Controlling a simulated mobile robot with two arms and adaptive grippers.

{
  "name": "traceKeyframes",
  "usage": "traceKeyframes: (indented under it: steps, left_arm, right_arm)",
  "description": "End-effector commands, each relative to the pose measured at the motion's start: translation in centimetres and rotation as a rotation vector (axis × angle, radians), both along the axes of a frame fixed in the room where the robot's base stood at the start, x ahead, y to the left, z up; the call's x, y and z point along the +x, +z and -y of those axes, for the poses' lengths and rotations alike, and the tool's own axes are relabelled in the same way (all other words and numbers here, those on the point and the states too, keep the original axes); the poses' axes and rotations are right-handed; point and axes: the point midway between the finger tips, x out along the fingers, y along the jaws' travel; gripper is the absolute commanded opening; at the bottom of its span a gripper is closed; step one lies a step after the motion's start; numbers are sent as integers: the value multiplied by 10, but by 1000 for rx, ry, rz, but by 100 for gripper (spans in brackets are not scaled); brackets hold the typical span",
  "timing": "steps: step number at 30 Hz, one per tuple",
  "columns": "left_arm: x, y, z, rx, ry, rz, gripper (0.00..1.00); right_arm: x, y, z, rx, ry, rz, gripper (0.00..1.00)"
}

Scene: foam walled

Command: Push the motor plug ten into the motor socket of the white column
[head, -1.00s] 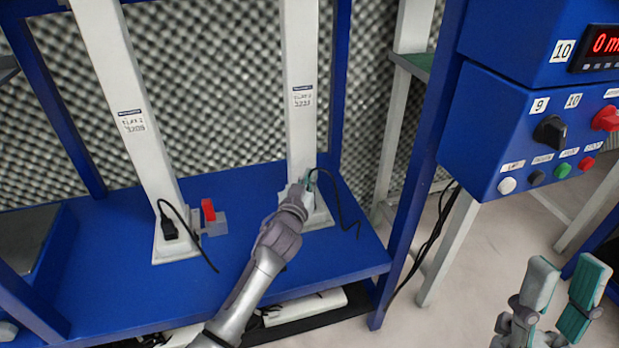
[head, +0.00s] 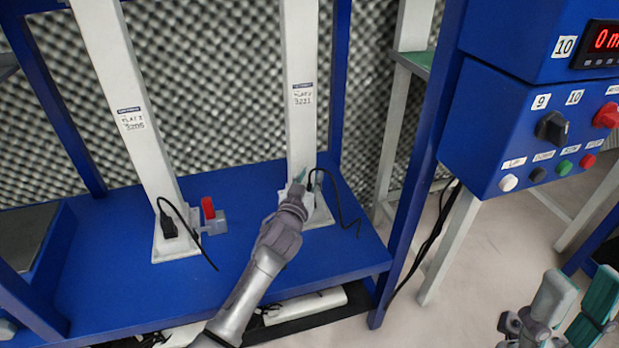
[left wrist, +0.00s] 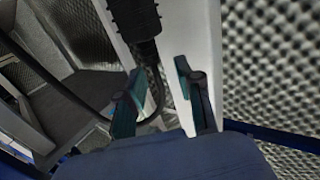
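Two white columns stand on the blue platform. At the foot of the right column (head: 301,90) a black plug (head: 312,185) with a looped black cable is partly hidden by my left gripper (head: 298,180). In the left wrist view a ribbed black plug (left wrist: 136,22) stands before the white column, just beyond the fingers. Its cable bends down between them. My left gripper there (left wrist: 160,95) is open, its teal-padded fingers apart and not closed on the plug. Whether the plug is fully seated is hidden. My right gripper (head: 575,305) is open and empty at lower right.
The left column (head: 140,120) has another black plug (head: 170,227) at its foot, beside a red and grey part (head: 209,213). A blue control box (head: 530,140) with knobs and buttons is at the right. The blue platform (head: 110,290) is clear at its front left.

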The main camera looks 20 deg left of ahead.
Motion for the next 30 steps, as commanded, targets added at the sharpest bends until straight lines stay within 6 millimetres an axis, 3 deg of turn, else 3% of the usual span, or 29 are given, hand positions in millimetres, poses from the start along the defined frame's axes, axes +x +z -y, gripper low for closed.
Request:
traceKeyframes:
  steps: [10,21,30]
  left_arm:
    - [-11,-1,0,0,0,-1,35]
    - [-86,-1,0,-1,0,-2,35]
    - [-119,0,1,0,0,-1,35]
  right_arm:
    - [1,1,1,0,-3,-1,40]
    - [0,0,0,-1,-2,-3,40]
    - [1,0,0,-2,-2,-4,40]
